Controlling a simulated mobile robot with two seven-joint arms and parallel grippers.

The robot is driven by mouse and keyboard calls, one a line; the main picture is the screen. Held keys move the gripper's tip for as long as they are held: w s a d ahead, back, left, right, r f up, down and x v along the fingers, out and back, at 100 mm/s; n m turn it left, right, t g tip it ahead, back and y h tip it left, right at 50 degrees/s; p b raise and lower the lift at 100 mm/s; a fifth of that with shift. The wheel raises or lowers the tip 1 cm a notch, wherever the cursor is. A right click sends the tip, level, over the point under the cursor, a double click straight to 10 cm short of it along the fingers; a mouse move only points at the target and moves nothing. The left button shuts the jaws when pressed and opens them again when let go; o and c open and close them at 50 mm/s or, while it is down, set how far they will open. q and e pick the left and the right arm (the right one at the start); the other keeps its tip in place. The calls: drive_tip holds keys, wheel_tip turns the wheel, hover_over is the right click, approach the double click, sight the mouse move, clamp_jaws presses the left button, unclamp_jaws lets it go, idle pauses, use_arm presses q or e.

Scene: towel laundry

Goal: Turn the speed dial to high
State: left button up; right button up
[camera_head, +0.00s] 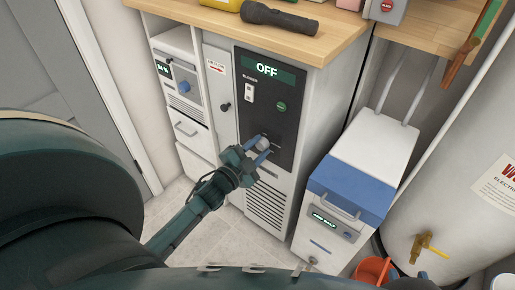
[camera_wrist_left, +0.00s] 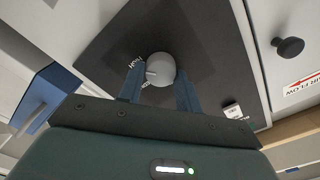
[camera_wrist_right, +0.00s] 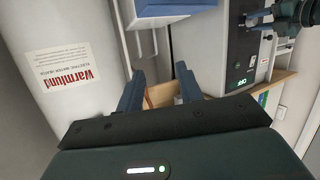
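The speed dial is a round grey knob (camera_head: 263,143) low on the dark control panel (camera_head: 283,78) of the white cabinet. The panel's green display (camera_head: 267,70) reads OFF. My left gripper (camera_head: 256,152) is at the dial. In the left wrist view the dial (camera_wrist_left: 160,69) sits between my two parted fingertips (camera_wrist_left: 160,76), one on each side. I cannot tell whether they touch it. A HIGH label shows beside the left finger; another label is partly hidden. My right gripper (camera_wrist_right: 160,80) is open and empty, away from the panel, near the water heater (camera_wrist_right: 60,75).
A blower switch (camera_head: 249,92) and green button (camera_head: 281,106) are above the dial. A black knob (camera_head: 225,107) is to its left. A blue-and-white box (camera_head: 350,190) stands to the right. A flashlight (camera_head: 280,17) lies on the wooden counter (camera_head: 200,25).

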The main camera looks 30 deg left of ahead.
use_arm(q)
drive_tip(key=o, duration=0.4)
drive_tip(key=shift+s, duration=0.1)
drive_tip(key=s+a+p, duration=0.1)
drive_tip(key=s+p, duration=0.1)
drive_tip(key=s, duration=1.1)
